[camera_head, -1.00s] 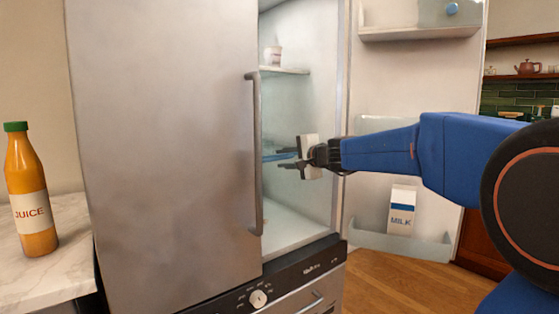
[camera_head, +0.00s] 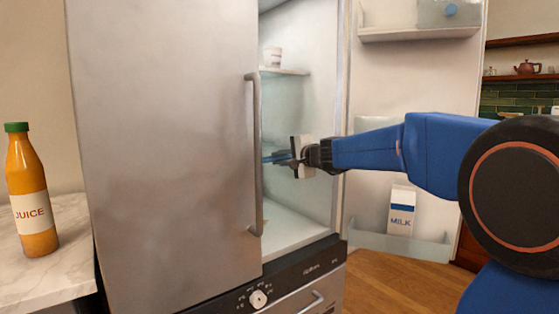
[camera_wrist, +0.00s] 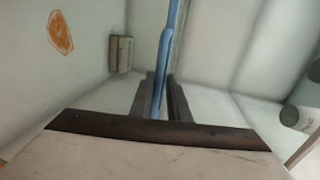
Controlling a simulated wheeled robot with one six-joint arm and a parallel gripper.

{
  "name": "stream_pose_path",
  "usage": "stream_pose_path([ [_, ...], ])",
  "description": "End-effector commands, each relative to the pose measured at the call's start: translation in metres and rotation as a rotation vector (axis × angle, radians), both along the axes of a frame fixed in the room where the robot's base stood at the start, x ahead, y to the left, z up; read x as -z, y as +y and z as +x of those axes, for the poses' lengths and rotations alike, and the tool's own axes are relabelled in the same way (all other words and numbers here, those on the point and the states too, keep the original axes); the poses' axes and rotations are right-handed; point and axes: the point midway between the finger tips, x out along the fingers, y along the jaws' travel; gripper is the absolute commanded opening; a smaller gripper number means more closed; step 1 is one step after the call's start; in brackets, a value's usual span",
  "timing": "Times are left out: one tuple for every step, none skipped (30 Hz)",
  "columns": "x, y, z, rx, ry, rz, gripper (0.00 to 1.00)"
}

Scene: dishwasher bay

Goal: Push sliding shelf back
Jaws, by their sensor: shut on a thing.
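The sliding shelf (camera_head: 270,158) shows as a thin blue-edged pane inside the open right side of the fridge, partly hidden by the closed left door. In the wrist view its blue edge (camera_wrist: 172,30) runs from the top of the picture down between my dark fingers. My gripper (camera_head: 283,157) reaches in from the right with its fingers on the shelf edge. In the wrist view my gripper (camera_wrist: 161,98) is shut on this blue strip. How far the shelf goes back behind the door is hidden.
The left fridge door (camera_head: 170,150) with its long handle (camera_head: 254,155) stands close left of my fingers. The open right door (camera_head: 425,90) holds a milk carton (camera_head: 401,210). A small cup (camera_head: 273,57) sits on an upper shelf. An orange piece (camera_wrist: 60,33) shows in the wrist view.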

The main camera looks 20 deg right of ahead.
Motion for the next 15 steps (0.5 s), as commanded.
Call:
stream_pose_path([
  [0.007, 0.002, 0.004, -0.002, 0.010, -0.002, 0.00],
  [0.008, 0.002, 0.006, -0.003, 0.010, -0.002, 0.00],
  [0.008, 0.004, 0.009, -0.003, 0.011, -0.003, 0.00],
  [0.008, 0.006, 0.013, -0.004, 0.011, -0.002, 0.00],
  [0.009, 0.008, 0.017, -0.005, 0.012, -0.003, 0.00],
  [0.009, 0.010, 0.023, -0.005, 0.012, -0.003, 0.00],
  [0.010, 0.012, 0.029, -0.005, 0.013, -0.003, 0.00],
  [0.010, 0.015, 0.034, -0.004, 0.013, -0.003, 0.00],
  [0.010, 0.018, 0.043, -0.004, 0.013, -0.003, 0.00],
  [0.011, 0.021, 0.050, -0.005, 0.014, -0.003, 0.00],
  [0.010, 0.024, 0.057, -0.006, 0.013, -0.004, 0.00],
  [0.012, 0.028, 0.067, -0.006, 0.014, -0.004, 0.00],
  [0.011, 0.031, 0.074, -0.005, 0.013, -0.004, 0.00],
  [0.012, 0.033, 0.082, -0.005, 0.015, -0.004, 0.00],
  [0.011, 0.038, 0.092, -0.005, 0.014, -0.005, 0.00],
])
